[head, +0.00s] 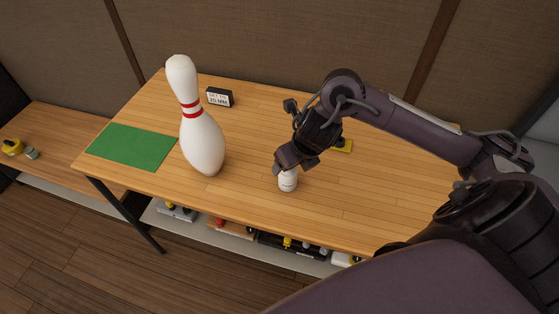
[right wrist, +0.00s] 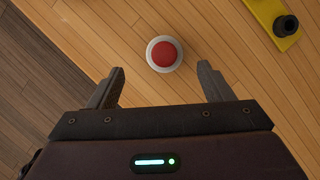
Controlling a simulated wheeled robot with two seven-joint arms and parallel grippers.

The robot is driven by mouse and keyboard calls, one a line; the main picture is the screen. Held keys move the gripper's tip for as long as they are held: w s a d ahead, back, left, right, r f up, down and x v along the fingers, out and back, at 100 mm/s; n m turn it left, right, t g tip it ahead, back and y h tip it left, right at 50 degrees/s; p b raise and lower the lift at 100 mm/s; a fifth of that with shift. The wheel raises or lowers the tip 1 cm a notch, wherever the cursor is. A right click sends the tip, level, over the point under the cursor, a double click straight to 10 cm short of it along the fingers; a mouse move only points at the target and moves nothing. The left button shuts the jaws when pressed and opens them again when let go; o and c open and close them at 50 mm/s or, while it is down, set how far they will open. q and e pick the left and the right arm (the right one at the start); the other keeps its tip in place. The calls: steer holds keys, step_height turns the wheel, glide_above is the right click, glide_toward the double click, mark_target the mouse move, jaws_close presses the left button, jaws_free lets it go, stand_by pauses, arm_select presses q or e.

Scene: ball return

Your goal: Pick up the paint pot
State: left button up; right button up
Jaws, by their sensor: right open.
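A small white pot (head: 288,182) stands upright on the wooden table, near its front edge. In the right wrist view I look down on its round red top with a white rim (right wrist: 164,54); I take it to be the paint pot. My right gripper (head: 288,166) is just above the pot in the head view and hides its top there. In the right wrist view the gripper (right wrist: 161,75) is open, with the pot centred just ahead of its two spread fingertips. No contact shows. My left gripper is not in view.
A tall white bowling pin (head: 204,140) with red bands stands left of the pot. A green mat (head: 131,146) lies at the table's left end, and a small sign (head: 220,97) stands at the back. A yellow piece with a black knob (right wrist: 275,20) lies behind my gripper.

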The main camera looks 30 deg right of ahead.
mark_target(288, 176)
step_height(288, 176, down, 3)
steer(key=shift+w+a+r, duration=0.15)
steer(key=shift+r, duration=0.05)
steer(key=x, duration=0.4)
steer(key=shift+w+a, duration=0.1)
steer(key=shift+w+f, duration=0.1)
steer(key=shift+f, duration=0.1)
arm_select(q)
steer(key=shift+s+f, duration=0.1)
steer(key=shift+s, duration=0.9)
arm_select(e)
steer(key=c, duration=1.1)
steer(key=shift+c, duration=0.2)
